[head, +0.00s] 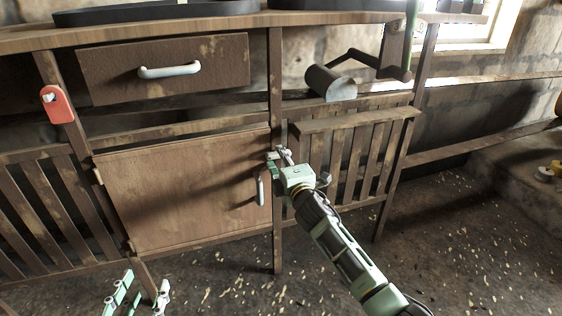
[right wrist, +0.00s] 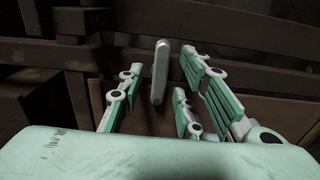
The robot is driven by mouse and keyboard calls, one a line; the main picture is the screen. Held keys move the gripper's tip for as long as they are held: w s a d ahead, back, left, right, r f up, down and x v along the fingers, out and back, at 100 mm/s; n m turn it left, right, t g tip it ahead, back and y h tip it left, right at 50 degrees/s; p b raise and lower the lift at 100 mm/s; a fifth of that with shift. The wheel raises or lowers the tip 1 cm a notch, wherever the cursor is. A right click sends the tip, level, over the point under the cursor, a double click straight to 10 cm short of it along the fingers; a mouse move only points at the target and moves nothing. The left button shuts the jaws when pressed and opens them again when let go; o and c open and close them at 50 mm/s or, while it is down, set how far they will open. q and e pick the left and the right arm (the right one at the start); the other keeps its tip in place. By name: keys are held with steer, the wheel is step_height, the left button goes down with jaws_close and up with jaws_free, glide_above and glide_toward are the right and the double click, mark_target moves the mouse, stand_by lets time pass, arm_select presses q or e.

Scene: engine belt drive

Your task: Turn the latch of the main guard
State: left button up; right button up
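The main guard seems to be the wooden door panel (head: 180,195) under the drawer, with a pale upright handle (head: 261,190) near its right edge. My right gripper (head: 279,157) is at the door's upper right corner, by the wooden post. In the right wrist view its fingers (right wrist: 155,105) are spread apart. A pale upright bar (right wrist: 160,72), probably the latch, stands between and beyond them, with visible gaps on both sides. In the head view the gripper hides the latch. My left gripper (head: 136,298) is low at the bottom left, open and empty, away from the door.
A drawer (head: 165,68) with a pale handle sits above the door. A red piece (head: 57,104) is on the left post. Slatted panels (head: 345,160) flank the door. A grey cylinder with a crank (head: 330,83) is on the right. The floor in front is clear.

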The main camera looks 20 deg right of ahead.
steer(key=shift+c, duration=0.4)
jaws_close()
